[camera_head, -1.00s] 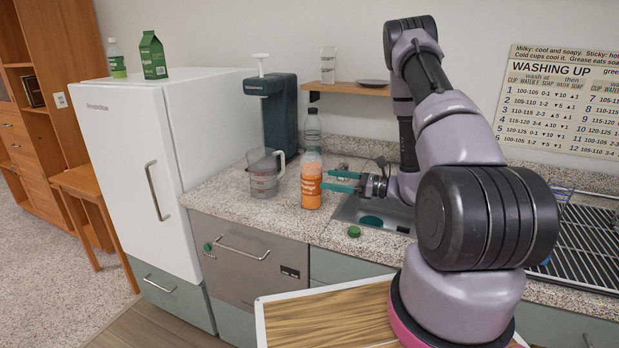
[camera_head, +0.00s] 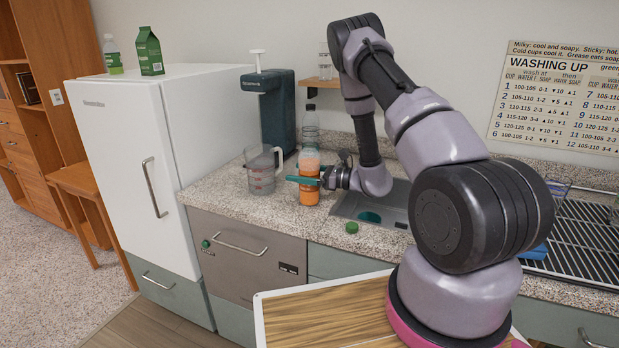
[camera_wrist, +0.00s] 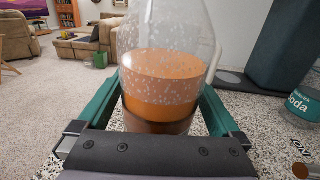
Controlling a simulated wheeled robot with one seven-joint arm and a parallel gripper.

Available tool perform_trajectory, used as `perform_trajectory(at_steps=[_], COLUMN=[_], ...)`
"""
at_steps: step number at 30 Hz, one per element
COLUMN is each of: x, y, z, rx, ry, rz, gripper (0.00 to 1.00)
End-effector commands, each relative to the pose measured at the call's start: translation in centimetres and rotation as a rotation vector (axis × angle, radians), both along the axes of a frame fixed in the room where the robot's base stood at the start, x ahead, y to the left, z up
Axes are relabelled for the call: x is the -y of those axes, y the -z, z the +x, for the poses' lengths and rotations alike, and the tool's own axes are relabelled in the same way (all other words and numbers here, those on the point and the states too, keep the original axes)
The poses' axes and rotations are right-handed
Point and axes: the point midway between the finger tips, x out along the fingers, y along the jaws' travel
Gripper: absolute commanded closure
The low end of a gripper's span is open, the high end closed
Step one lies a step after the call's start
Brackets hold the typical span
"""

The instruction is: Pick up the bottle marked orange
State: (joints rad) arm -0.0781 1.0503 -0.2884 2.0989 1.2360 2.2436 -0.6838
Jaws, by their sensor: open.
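The orange bottle (camera_head: 309,196), clear plastic with orange liquid in its lower part, stands upright on the speckled counter beside the sink. My gripper (camera_head: 303,181) is open, level with the bottle's body, its teal fingers reaching to either side of it. In the wrist view the bottle (camera_wrist: 165,75) stands between the two fingers, its top cut off by the picture's edge. I cannot tell whether either finger touches it. The bottle's label is not readable.
A clear measuring jug (camera_head: 262,172) stands just left of the bottle. A second clear bottle (camera_head: 310,120) stands close behind it, before a dark green soda machine (camera_head: 278,115). A green cap (camera_head: 351,227) lies at the counter's front. The sink (camera_head: 372,207) is to the right.

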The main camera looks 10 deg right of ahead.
Motion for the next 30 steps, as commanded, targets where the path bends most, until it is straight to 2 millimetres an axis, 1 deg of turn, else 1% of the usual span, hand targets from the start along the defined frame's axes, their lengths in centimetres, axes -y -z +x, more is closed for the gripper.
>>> perform_trajectory(at_steps=[3, 5, 6, 8, 9, 11, 19, 23, 26, 30], x=[0.0, 0.0, 0.0, 0.0, 0.0, 0.1, 0.1, 0.1, 0.1, 0.1], y=[0.0, 0.0, 0.0, 0.0, 0.0, 0.0, -0.1, -0.7, -1.7, -3.9], z=[0.0, 0.0, 0.0, 0.0, 0.0, 0.0, 0.0, 0.0, 0.1, 0.1], rx=[0.000, 0.000, 0.000, 0.000, 0.000, 0.000, 0.001, 0.003, 0.005, 0.006], ry=[0.000, 0.000, 0.000, 0.000, 0.000, 0.000, 0.000, 0.000, 0.000, 0.000], rz=[0.000, 0.000, 0.000, 0.000, 0.000, 0.000, 0.000, -0.001, -0.001, 0.000], gripper=[0.00, 0.23, 0.38, 0.61, 0.77, 0.99, 1.00, 1.00, 1.00, 1.00])
